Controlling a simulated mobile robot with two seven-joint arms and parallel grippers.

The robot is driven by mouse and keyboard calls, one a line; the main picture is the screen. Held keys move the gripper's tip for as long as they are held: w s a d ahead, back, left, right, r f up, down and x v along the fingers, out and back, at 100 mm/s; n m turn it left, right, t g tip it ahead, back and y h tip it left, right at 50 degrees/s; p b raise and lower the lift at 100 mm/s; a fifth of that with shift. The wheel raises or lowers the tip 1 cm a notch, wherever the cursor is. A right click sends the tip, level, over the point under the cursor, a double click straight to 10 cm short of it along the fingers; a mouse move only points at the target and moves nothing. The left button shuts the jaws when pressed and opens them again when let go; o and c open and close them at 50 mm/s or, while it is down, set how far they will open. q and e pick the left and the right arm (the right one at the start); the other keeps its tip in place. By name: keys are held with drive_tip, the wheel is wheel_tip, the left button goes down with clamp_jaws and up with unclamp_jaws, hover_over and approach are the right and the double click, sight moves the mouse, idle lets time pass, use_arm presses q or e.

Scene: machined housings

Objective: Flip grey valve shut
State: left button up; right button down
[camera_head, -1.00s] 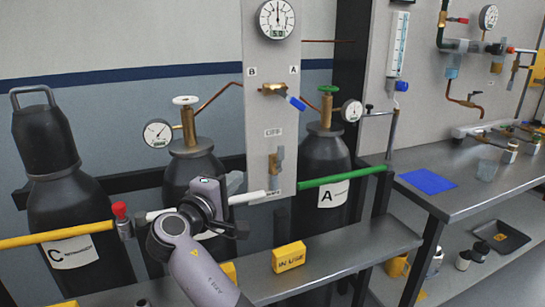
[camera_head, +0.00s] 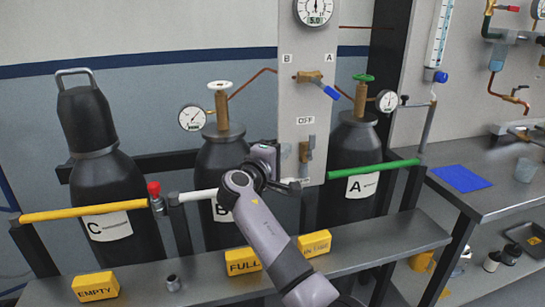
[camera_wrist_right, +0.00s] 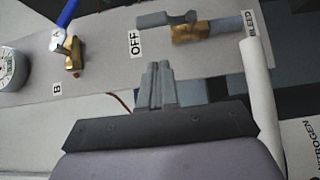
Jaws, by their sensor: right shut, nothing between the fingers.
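The grey valve (camera_head: 307,149) is a brass valve with a grey lever, low on the pale panel under the OFF label. In the right wrist view its grey lever (camera_wrist_right: 166,19) lies beside the OFF label, roughly in line with the brass body and pipe toward the BLEED label. My right gripper (camera_head: 287,152) is just left of the valve in the head view. In the wrist view its grey fingers (camera_wrist_right: 158,84) are shut and empty, with a visible gap to the lever. My left gripper is not in view.
A blue-handled brass valve (camera_head: 318,80) is higher on the panel (camera_head: 302,40). Black cylinders stand behind white, green (camera_head: 375,170) and yellow (camera_head: 83,211) bars. A shelf (camera_head: 200,269) with yellow blocks runs in front. A white bar (camera_wrist_right: 260,95) passes close right of my gripper in the wrist view.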

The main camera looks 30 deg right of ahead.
sight(311, 147)
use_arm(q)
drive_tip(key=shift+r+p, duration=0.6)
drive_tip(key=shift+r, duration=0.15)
use_arm(e)
drive_tip(key=shift+s+d, duration=0.15)
drive_tip(key=shift+d, duration=1)
drive_tip(key=shift+s+d, duration=0.1)
drive_tip(key=shift+d, duration=1.05)
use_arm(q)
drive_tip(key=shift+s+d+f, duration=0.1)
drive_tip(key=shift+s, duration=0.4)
use_arm(e)
drive_tip(key=shift+d+r, duration=0.15)
